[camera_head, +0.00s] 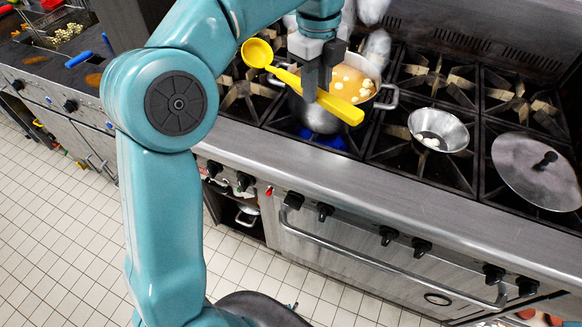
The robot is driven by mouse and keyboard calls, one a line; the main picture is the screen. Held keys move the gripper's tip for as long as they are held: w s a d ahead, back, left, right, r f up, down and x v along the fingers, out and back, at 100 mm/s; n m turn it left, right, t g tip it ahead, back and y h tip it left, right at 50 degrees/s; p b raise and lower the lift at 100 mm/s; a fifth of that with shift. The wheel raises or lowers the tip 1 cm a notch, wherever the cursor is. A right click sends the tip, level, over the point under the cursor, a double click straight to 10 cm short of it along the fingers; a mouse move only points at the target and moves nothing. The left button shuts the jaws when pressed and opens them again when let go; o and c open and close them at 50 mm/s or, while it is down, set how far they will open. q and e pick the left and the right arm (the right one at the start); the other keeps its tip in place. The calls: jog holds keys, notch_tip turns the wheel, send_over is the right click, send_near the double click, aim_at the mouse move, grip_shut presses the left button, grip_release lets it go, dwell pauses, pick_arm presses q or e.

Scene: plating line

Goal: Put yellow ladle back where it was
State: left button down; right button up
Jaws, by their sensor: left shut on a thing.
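The yellow ladle (342,106) is in my left gripper (312,92), in the head view. The gripper points down and is shut on the ladle's handle. The ladle's bowl (257,53) is at the upper left, and the handle's end is at the lower right. The ladle appears in front of a steel pot (322,119), which holds a brownish liquid with pale round pieces. The ladle looks held above the stove; its exact height is hard to tell. My right gripper does not show.
A blue flame (322,138) burns under the pot. A metal bowl (440,129) with a few white pieces sits on the stove to the right. A lid (538,171) lies at the far right. A counter with food (66,33) is at the upper left.

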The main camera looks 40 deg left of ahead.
pick_arm(q)
jog(key=shift+f, duration=0.35)
jog(key=shift+y, duration=0.3)
jog(key=f, duration=0.5)
jog(key=f+b, duration=0.1)
jog(key=f, duration=0.4)
jog(key=f+b, duration=0.1)
jog(key=f, duration=0.4)
jog(key=shift+w+d+f, duration=0.1)
jog(key=shift+d+f, duration=0.15)
jog(key=shift+f, duration=0.1)
notch_tip(320, 180, down, 4)
jog(key=shift+d+r, duration=0.1)
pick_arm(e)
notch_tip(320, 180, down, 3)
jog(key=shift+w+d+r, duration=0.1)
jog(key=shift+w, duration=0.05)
